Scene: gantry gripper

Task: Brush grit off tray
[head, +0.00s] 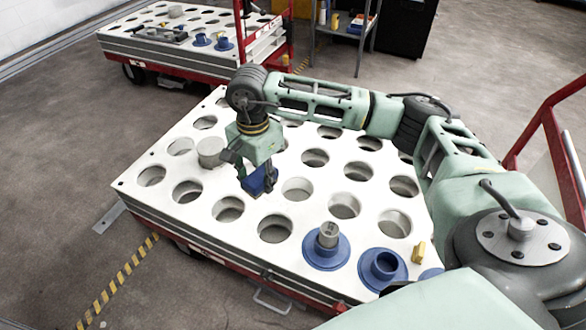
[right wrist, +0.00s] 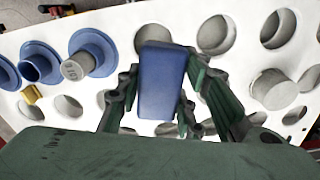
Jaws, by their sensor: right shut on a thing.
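My right gripper (head: 248,176) is shut on a blue block-shaped thing, possibly the brush (head: 262,181), and holds it over the white tray (head: 308,211). The tray is a thick slab with rows of round holes. In the right wrist view the blue block (right wrist: 161,80) stands between the dark fingers, and its underside is hidden. I cannot tell whether it touches the tray. I cannot make out any grit. My left gripper is not in view.
Blue flanged parts (head: 386,266), a grey cylinder (head: 329,235) in one of them and a small yellow piece (head: 419,252) sit at the tray's near right. A pale grey cup (head: 210,151) stands left of the gripper. A red rail (head: 545,120) borders the right.

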